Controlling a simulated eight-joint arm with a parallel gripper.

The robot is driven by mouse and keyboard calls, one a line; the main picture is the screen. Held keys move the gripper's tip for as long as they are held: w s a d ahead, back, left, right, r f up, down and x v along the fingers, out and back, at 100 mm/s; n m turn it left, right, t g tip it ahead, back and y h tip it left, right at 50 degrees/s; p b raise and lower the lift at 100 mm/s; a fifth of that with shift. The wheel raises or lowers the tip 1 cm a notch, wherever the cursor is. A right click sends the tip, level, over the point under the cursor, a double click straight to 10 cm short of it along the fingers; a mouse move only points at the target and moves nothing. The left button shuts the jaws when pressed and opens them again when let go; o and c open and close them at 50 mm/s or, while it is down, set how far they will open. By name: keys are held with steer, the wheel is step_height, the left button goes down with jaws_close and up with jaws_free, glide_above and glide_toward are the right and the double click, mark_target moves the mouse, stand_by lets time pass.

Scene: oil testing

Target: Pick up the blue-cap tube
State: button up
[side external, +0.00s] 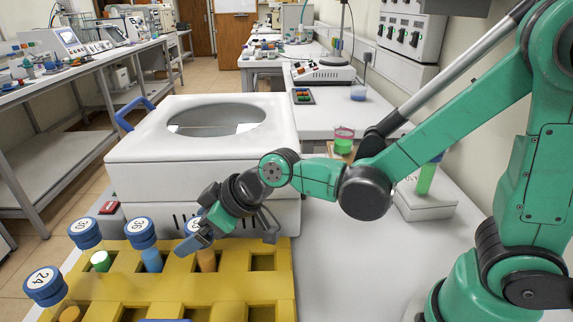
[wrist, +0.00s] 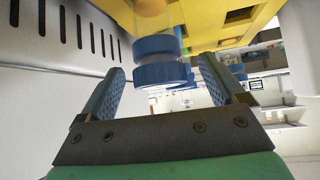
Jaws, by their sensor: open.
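My gripper (side external: 236,240) is open over the back row of the yellow rack in the side external view. In the wrist view its two fingers (wrist: 172,88) stand apart with a blue cap (wrist: 160,72) between them. In the side external view a tube with orange content (side external: 206,260) stands in the rack there, its numbered blue cap (side external: 192,226) partly hidden by my gripper. Other blue-cap tubes show caps marked 30 (side external: 85,232), 36 (side external: 141,232) and 24 (side external: 45,285). I cannot tell whether the fingers touch the cap.
The yellow rack (side external: 238,288) has several empty slots at its right. A white machine (side external: 150,185) with a round window stands right behind it. A green-filled tube (side external: 426,178) stands on a white device (side external: 425,205) at the right. The white table between rack and my base is clear.

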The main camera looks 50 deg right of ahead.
jaws_close()
stand_by(0.4)
steer(key=shift+w+r, duration=0.1)
